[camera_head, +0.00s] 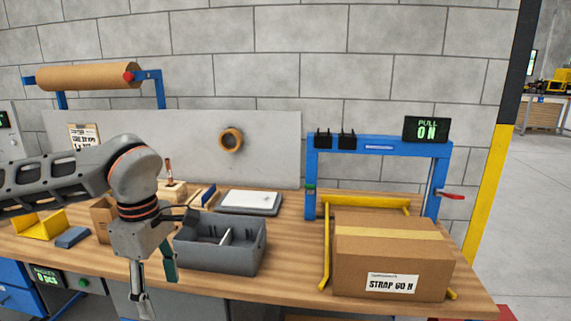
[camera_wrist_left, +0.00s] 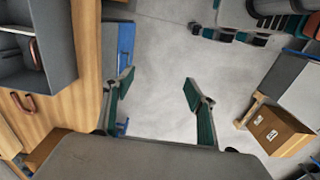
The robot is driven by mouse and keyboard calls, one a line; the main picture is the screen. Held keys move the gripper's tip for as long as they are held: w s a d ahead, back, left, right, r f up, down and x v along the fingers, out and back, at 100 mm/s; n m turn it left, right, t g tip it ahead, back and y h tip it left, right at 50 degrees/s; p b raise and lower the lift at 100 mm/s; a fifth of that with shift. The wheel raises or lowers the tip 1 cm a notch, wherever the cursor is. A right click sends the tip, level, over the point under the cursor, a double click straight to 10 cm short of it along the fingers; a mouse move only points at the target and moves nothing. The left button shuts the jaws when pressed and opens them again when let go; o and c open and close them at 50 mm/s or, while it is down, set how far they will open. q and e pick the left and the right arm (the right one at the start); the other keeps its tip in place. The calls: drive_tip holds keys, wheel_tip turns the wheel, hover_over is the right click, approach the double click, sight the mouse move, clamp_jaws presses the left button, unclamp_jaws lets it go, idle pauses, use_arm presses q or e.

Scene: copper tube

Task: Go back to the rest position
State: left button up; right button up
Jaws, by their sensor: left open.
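My left gripper (camera_head: 153,276) hangs fingers-down at the front edge of the workbench (camera_head: 290,284), left of the grey bin (camera_head: 222,252). Its two green-padded fingers are apart, and nothing is between them. In the left wrist view the open fingers (camera_wrist_left: 158,82) are over bare floor, beside the bench. A bent copper-coloured piece (camera_wrist_left: 22,102) lies on the wood beside the grey bin (camera_wrist_left: 62,50) in that view. An upright copper-coloured piece (camera_head: 169,172) stands at a wooden block behind the bin. My right gripper does not show in the head view.
A cardboard box (camera_head: 390,255) and a blue frame (camera_head: 380,146) with yellow bars stand on the right. A white-topped device (camera_head: 250,201) sits behind the bin. A yellow holder (camera_head: 40,225) and blue block (camera_head: 71,237) are at the left.

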use_arm(q)
drive_tip(key=s+d+f+g+h, duration=0.35)
drive_tip(key=s+d, duration=0.25)
drive_tip(key=d, duration=0.5)
drive_tip(key=s+d+f+g+h, duration=0.2)
drive_tip(key=s+d+h, duration=0.3)
drive_tip(key=d, duration=0.6)
drive_tip(key=d+r+n+t+h, duration=0.3)
drive_tip(key=d+r+n+h, duration=0.65)
drive_tip(key=n+h, duration=0.2)
drive_tip(key=w+a+f+n+t+y, duration=0.4)
drive_tip(key=w+a+f+n+t, duration=0.4)
drive_tip(key=n, duration=0.5)
drive_tip(key=w+a+f+n+t+y, duration=0.35)
drive_tip(key=f+n+t, duration=0.25)
drive_tip(key=n+t, duration=0.65)
drive_tip(key=s+a+f+n+g+y, duration=0.2)
drive_tip(key=s+a+f+n+y, duration=0.1)
drive_tip(key=f, duration=0.6)
drive_tip(key=s+a+f+n+g+y, duration=0.2)
drive_tip(key=s+a+f+n, duration=0.4)
drive_tip(key=f, duration=0.3)
drive_tip(key=s+a+f+n+g+y, duration=0.3)
drive_tip(key=s+a+f+n+y, duration=0.1)
drive_tip(key=f, duration=0.6)
drive_tip(key=s+a+n, duration=0.1)
drive_tip(key=s+a, duration=0.1)
drive_tip(key=a, duration=0.1)
drive_tip(key=shift+y, duration=0.35)
